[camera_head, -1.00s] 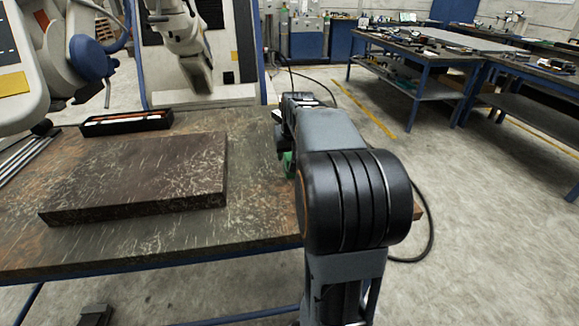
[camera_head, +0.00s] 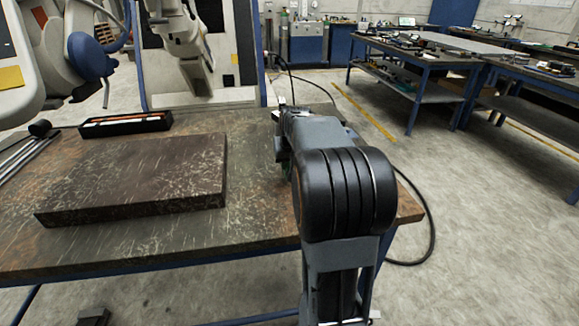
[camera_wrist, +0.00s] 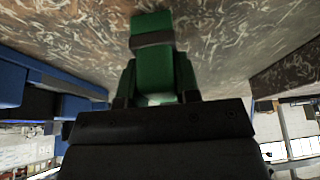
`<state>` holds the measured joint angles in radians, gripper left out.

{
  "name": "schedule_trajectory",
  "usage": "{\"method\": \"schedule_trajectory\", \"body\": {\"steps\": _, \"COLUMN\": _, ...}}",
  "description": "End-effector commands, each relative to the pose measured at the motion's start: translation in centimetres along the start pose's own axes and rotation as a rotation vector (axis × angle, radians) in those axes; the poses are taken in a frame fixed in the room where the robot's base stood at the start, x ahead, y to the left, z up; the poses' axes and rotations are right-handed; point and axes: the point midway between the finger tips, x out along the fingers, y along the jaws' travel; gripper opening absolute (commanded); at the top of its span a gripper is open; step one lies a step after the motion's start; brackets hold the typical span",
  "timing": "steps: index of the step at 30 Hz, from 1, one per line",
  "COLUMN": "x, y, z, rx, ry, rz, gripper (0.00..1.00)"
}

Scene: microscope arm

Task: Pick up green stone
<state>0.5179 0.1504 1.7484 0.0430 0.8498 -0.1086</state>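In the wrist view a green upright shape (camera_wrist: 154,65) with a grey band across it stands at the middle of my gripper (camera_wrist: 153,40). Shorter green pieces flank its base, just beyond the dark gripper body. I cannot tell which green parts are my fingers and which, if any, are the green stone, nor whether they are shut on it. The scratched tabletop fills the view behind the green tip; contact is unclear. In the head view my arm hides most of the gripper, at the table's right side; only a faint green trace shows beside the arm.
A thick dark slab (camera_head: 135,178) lies on the worn table (camera_head: 255,215), left of my arm. A black tray (camera_head: 125,124) with white and orange contents sits behind it. A white machine (camera_head: 190,50) stands beyond. A black cable (camera_head: 433,222) hangs at the table's right.

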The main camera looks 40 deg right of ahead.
Motion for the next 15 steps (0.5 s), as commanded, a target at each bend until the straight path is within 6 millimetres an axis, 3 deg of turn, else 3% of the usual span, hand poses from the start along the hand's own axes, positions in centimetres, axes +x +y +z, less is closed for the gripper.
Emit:
{"method": "schedule_trajectory", "body": {"steps": 8, "x": -0.02, "y": 0.0, "z": -0.01, "rx": 0.0, "ry": 0.0, "rz": 0.0, "gripper": 0.0}}
{"method": "schedule_trajectory", "body": {"steps": 15, "x": -0.11, "y": 0.0, "z": -0.06, "rx": 0.0, "ry": 0.002, "rz": 0.0, "gripper": 0.0}}
